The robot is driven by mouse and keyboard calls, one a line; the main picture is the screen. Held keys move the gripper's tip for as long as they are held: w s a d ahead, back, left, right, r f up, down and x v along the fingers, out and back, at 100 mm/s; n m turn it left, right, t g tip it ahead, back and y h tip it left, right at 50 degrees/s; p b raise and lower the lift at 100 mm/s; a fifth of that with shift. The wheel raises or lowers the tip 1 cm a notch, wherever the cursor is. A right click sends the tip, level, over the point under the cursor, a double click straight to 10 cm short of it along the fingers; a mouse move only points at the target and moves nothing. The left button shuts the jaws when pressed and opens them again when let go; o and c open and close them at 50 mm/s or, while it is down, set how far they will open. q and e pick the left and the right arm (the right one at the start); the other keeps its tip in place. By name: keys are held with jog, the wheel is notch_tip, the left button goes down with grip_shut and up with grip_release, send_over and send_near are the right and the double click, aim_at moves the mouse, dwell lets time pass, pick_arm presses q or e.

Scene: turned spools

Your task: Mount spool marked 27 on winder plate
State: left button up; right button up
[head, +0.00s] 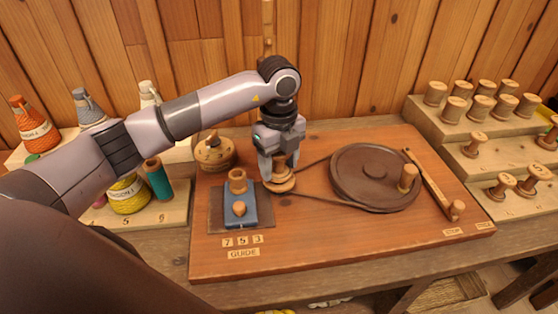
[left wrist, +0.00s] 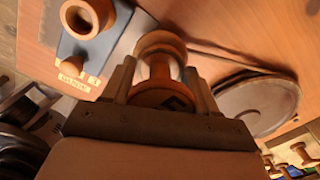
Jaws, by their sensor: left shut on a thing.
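My left gripper (head: 279,171) reaches down over the wooden board and is shut on a turned wooden spool (left wrist: 160,50). In the head view the spool is mostly hidden by the fingers. It is right over the small round winder plate (head: 281,187), where the belt loops round. I cannot tell whether the spool is seated on the plate or just above it. My right gripper is not in view.
A large dark wheel (head: 375,176) with a handle stands right of the plate, joined by the belt. A blue guide block (head: 240,208) with a wooden ring stands close left. A round wooden pot (head: 214,154) is behind. Stepped racks (head: 480,130) with several spools stand right.

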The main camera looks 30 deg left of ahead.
pick_arm(q)
jog(key=shift+f+b, duration=0.35)
jog(key=shift+f, duration=0.25)
jog(key=o, duration=0.8)
jog(key=shift+c, duration=0.2)
jog(key=shift+r+p, duration=4.25)
jog(key=shift+r, duration=1.35)
jog(key=shift+f, duration=0.1)
